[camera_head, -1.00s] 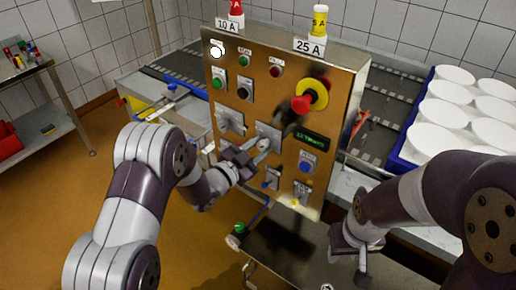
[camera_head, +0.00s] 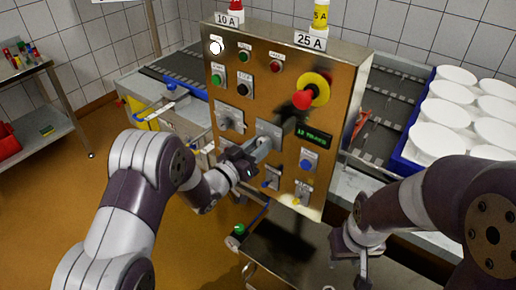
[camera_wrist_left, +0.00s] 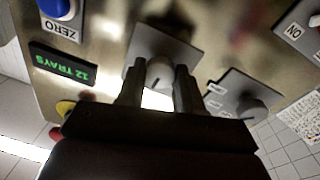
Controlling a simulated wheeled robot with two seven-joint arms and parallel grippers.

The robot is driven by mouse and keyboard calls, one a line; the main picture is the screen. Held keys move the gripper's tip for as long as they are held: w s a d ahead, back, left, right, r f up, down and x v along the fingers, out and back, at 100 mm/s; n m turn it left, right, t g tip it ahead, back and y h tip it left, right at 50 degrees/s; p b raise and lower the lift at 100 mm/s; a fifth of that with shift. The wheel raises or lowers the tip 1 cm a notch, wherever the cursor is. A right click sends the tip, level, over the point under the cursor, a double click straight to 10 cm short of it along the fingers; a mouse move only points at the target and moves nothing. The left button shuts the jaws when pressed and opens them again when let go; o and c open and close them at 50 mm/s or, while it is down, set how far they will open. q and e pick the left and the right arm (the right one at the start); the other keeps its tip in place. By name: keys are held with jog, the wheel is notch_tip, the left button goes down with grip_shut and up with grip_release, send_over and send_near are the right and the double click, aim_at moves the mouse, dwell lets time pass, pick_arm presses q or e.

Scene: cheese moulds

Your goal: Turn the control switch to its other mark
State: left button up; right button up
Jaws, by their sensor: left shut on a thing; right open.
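The control panel (camera_head: 290,75) is a brown metal box with buttons, lamps and switches. A grey rotary switch with a pale knob sits on a square plate (camera_head: 270,131) at its lower middle. My left gripper (camera_head: 254,152) is at this switch. In the left wrist view its two dark fingers are shut on the knob (camera_wrist_left: 159,73), one on each side. The fingers hide part of the knob and its marks. A second grey rotary switch (camera_head: 230,120) is to the left. My right gripper (camera_head: 360,254) is open and empty, low on the right, away from the panel.
A red mushroom button on a yellow ring (camera_head: 314,89) and a green display (camera_head: 314,135) are on the panel's right. The display reads "12 TRAYS" in the left wrist view (camera_wrist_left: 62,64). A blue crate of white moulds (camera_head: 408,150) stands at right.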

pick_arm(q)
jog(key=n, duration=0.5)
jog(key=n+t, duration=0.1)
jog(key=n, duration=0.4)
jog(key=shift+n+y, duration=0.3)
jog(key=shift+y, duration=0.1)
jog(key=o, duration=1)
jog(key=b+v, duration=0.2)
jog(key=v, duration=1)
jog(key=shift+s+a+f, duration=0.1)
jog(key=shift+s+a, duration=0.05)
jog(key=shift+s, duration=0.25)
